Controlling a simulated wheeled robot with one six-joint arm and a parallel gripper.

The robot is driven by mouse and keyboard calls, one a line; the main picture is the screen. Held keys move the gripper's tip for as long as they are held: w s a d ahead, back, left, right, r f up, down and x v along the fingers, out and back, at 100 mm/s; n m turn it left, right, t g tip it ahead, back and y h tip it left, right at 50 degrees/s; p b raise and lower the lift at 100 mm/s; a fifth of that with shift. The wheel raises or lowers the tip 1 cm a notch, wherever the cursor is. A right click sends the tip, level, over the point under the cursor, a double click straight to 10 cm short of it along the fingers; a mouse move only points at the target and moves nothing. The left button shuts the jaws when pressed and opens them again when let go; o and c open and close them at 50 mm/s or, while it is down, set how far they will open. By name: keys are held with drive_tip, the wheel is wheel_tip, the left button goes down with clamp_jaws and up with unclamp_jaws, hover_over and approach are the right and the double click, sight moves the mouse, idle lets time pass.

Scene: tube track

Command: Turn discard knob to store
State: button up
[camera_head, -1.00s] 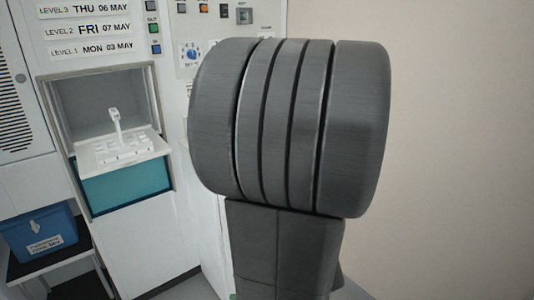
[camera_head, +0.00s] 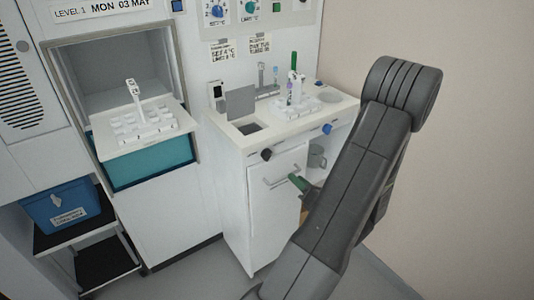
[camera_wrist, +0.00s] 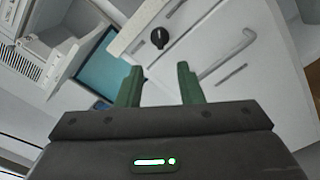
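A black knob (camera_head: 266,154) sits on the counter's front edge, left of a blue knob (camera_head: 327,129). The black knob also shows in the wrist view (camera_wrist: 160,38), with a light pointer mark, beyond and between my fingertips. I cannot read a label at either knob. My gripper (camera_head: 298,184) shows its green fingers in front of the cabinet door, below and right of the black knob; my arm partly hides it. In the wrist view, the two fingers of my gripper (camera_wrist: 157,72) stand apart with nothing between them. They do not touch the knob.
The white counter (camera_head: 233,139) carries a raised grey flap (camera_head: 240,102) over an opening and a white rack (camera_head: 295,107). Below is a door with a handle (camera_head: 283,177).

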sight(270, 156)
drive_tip(key=p+x, duration=0.1)
drive_tip(key=x, duration=1.2)
drive_tip(key=shift+w+a, duration=0.2)
drive_tip(key=shift+a, duration=0.05)
drive_tip(key=shift+c, duration=0.4)
clamp_jaws()
